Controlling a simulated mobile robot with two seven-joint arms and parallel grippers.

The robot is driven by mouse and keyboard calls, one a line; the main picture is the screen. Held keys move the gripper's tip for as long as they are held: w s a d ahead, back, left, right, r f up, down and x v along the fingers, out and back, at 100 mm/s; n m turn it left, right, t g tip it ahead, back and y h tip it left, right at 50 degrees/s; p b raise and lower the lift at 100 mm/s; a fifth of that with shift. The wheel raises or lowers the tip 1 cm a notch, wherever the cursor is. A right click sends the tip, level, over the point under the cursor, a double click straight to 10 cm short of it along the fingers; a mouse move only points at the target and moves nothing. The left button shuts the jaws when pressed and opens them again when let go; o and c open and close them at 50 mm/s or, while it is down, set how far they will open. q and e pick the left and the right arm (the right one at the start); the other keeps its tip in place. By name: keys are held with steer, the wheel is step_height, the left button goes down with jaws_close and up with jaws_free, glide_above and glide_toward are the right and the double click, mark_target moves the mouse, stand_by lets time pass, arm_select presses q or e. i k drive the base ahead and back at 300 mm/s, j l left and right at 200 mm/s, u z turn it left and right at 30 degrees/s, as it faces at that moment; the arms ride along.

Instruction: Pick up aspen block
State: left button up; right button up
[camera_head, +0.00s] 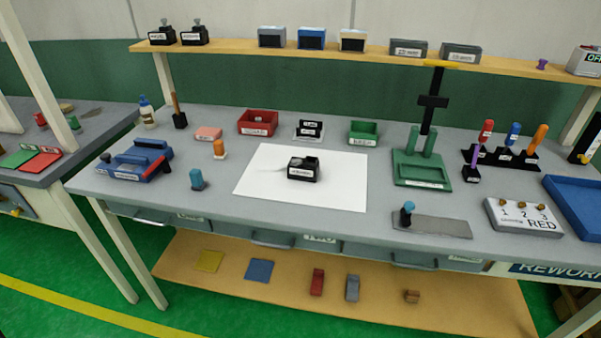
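No block in view carries a label that I can read as aspen, so I cannot tell which one it is. A small brown block (412,296) lies on the low wooden shelf under the bench. A red block (317,282) and a grey block (352,288) lie to its left on the same shelf. A black labelled block-like item (303,170) sits on the white sheet (345,192) in the middle of the bench. Neither my left nor my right gripper is in view.
The grey workbench (330,225) holds a red bin (258,122), a green bin (362,132), a green press (421,168), a screwdriver rack (500,158) and a blue tray (578,207). Labelled boxes (311,38) stand on the upper shelf. The bench front is mostly clear.

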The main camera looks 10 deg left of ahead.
mark_target(307, 168)
steer(key=j+z, duration=0.35)
steer(key=k+j+z, duration=0.1)
steer(key=j+z, duration=0.25)
steer(key=k+j+z, duration=0.1)
steer(key=j+z, duration=0.25)
